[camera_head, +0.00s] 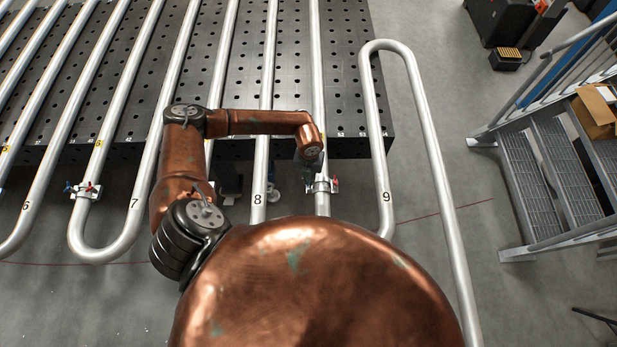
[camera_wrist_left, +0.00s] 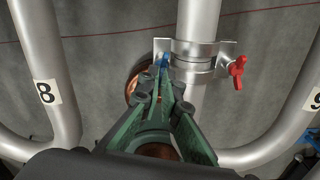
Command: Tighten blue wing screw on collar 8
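The collar (camera_wrist_left: 191,62) is a bright metal clamp around the upright pipe between the pipes labelled 8 and 9; it also shows in the head view (camera_head: 320,187). Its blue wing screw (camera_wrist_left: 164,62) is on the left flange, and a red wing screw (camera_wrist_left: 237,68) is on the right flange. My left gripper (camera_wrist_left: 163,80), with green fingers, reaches the blue screw from the near side. Its fingertips are drawn close together around the blue screw, hiding its lower part. In the head view my left gripper (camera_head: 312,165) is mostly hidden behind the wrist. My right gripper is not in view.
The pipe labelled 8 (camera_head: 261,150) runs left of the collar, the pipe labelled 9 (camera_head: 372,100) to its right. A dark perforated table (camera_head: 345,60) stands beyond. Another collar (camera_head: 85,190) is at left.

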